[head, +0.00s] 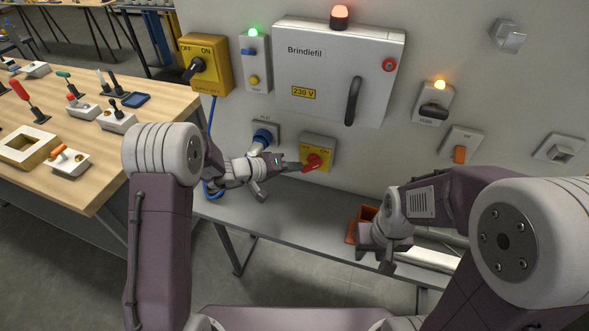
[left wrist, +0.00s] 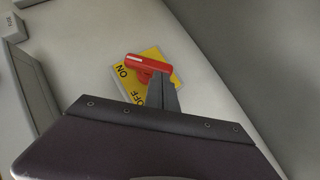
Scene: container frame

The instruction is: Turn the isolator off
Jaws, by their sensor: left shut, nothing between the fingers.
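A yellow switch box (head: 329,146) with OFF and ON lettering and a red rotary handle (head: 314,161) sits low on the grey wall panel. The handle is slanted in the head view. In the left wrist view, the red handle (left wrist: 148,64) crosses the yellow plate (left wrist: 130,88) near the ON lettering. My left gripper (head: 299,167) is shut and empty, its fingertips at the handle. In the left wrist view the fingers (left wrist: 162,90) overlap the handle; contact is unclear. My right gripper (head: 375,262) is low at the right, over the ledge; its fingers are too unclear to read.
Another yellow OFF/ON switch (head: 218,62) with a black handle is at upper left. A blue plug (head: 264,138) is just left of the red handle. The Brindlefil cabinet (head: 320,60) is above. An orange-brown bin (head: 367,212) stands by my right gripper. A wooden table (head: 150,105) holds several tools.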

